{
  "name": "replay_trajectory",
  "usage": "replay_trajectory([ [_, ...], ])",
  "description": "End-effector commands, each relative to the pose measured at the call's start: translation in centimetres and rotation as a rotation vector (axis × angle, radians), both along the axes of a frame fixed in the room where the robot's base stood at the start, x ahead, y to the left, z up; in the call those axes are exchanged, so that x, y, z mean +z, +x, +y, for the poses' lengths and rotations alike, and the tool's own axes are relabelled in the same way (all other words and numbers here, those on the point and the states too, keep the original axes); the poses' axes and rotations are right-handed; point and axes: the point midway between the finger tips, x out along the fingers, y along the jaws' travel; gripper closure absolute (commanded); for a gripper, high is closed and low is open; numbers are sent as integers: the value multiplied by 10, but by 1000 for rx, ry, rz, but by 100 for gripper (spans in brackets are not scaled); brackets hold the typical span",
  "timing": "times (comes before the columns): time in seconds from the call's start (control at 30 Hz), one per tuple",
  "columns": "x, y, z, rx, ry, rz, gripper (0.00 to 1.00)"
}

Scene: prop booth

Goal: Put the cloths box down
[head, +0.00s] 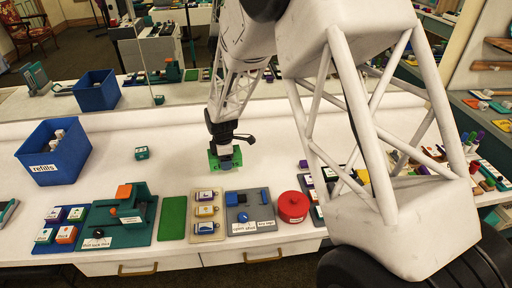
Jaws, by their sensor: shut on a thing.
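My gripper (225,157) is over the middle of the white table, pointing down, with bright green parts at its end.
A similar small teal box (141,153) stands to the left, near a blue bin (55,165) labelled refills. Along the front edge are a teal device (120,217), a green mat (172,218), a grey board (250,215) and a red round container (293,206). White surface around the gripper is clear.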

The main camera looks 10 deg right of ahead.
Motion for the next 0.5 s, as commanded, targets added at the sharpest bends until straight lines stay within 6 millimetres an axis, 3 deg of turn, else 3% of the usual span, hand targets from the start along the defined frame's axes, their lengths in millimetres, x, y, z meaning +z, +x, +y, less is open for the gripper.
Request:
replay_trajectory([
  [0.3, 2, -2, -79, -57, 0, -1, 62],
  [0.5, 2, -7, -122, -86, 0, 0, 62],
])
